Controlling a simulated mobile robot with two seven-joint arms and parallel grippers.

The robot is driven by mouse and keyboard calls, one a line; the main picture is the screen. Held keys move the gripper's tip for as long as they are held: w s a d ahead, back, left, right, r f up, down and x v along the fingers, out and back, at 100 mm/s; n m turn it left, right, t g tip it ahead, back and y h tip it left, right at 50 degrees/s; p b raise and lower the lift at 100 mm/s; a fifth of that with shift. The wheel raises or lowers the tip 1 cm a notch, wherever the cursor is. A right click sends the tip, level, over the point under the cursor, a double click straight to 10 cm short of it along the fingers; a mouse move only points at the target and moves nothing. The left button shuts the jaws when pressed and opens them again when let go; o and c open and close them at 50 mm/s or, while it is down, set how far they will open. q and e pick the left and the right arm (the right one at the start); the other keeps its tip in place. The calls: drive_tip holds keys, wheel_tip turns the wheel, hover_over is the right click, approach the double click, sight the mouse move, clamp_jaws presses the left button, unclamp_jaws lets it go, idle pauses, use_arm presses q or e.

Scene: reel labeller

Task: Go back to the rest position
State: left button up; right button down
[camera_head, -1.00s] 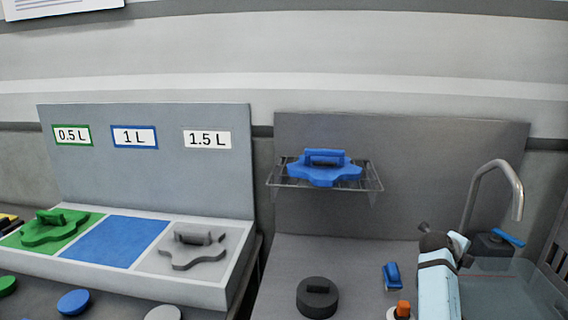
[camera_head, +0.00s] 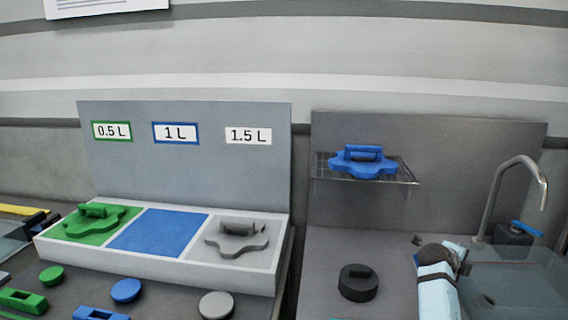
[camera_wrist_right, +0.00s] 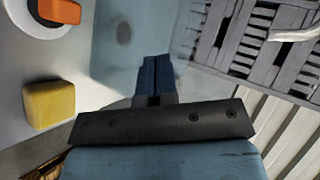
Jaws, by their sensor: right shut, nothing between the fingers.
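My right gripper (camera_wrist_right: 154,76) shows in the right wrist view with its dark blue fingers together and nothing between them. It is over the edge of the sink area. In the head view my right arm comes in at the lower right, in front of the sink, and its fingers are hard to make out there. My left gripper is not in view.
A blue lobed piece (camera_head: 362,162) sits on the wire shelf (camera_head: 408,175). A black round weight (camera_head: 358,283) stands on the counter. The sink (camera_head: 510,290) and tap (camera_head: 541,190) are at right. A yellow block (camera_wrist_right: 49,105) is near the gripper. The blue compartment (camera_head: 158,232) is empty.

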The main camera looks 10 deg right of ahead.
drive_tip(key=s+a+f+n+t+y+p, duration=0.6)
drive_tip(key=s+a+f+n, duration=0.95)
drive_tip(key=n, duration=0.55)
drive_tip(key=s+a+n+y+p, duration=0.1)
drive_tip(key=s+a+n+y, duration=0.7)
drive_tip(key=s+a, duration=1)
drive_tip(key=s+n, duration=0.1)
drive_tip(key=n, duration=0.3)
drive_tip(key=shift+a+f, duration=0.15)
drive_tip(key=shift+a, duration=0.1)
drive_tip(key=shift+s, duration=0.1)
